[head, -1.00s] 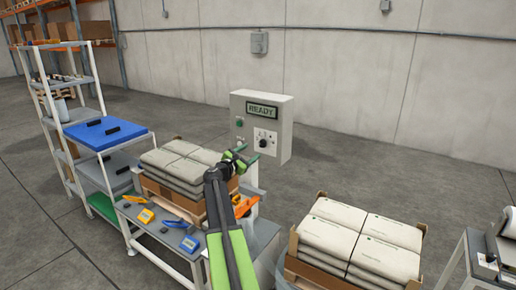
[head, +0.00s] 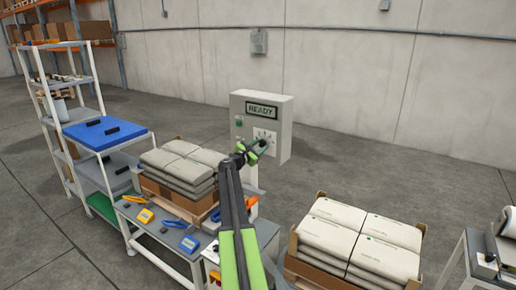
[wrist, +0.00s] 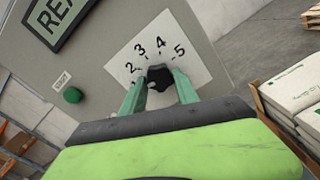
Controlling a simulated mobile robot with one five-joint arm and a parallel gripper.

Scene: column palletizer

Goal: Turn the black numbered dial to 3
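The black numbered dial (wrist: 159,76) sits on a white plate with the numbers 1 to 5 in an arc, in the wrist view. The plate is on the grey control box (head: 281,135), whose screen reads READY. My gripper (wrist: 159,82) is in front of the dial, with one green finger on its left and one on its right. The fingers look open around the knob; contact is not clear. Which number the dial points at is hard to read. In the head view my gripper (head: 257,148) covers most of the dial.
A green button (wrist: 73,95) is left of the dial on the box. A second crate of sacks (head: 365,222) stands to the right. Open floor lies behind the box.

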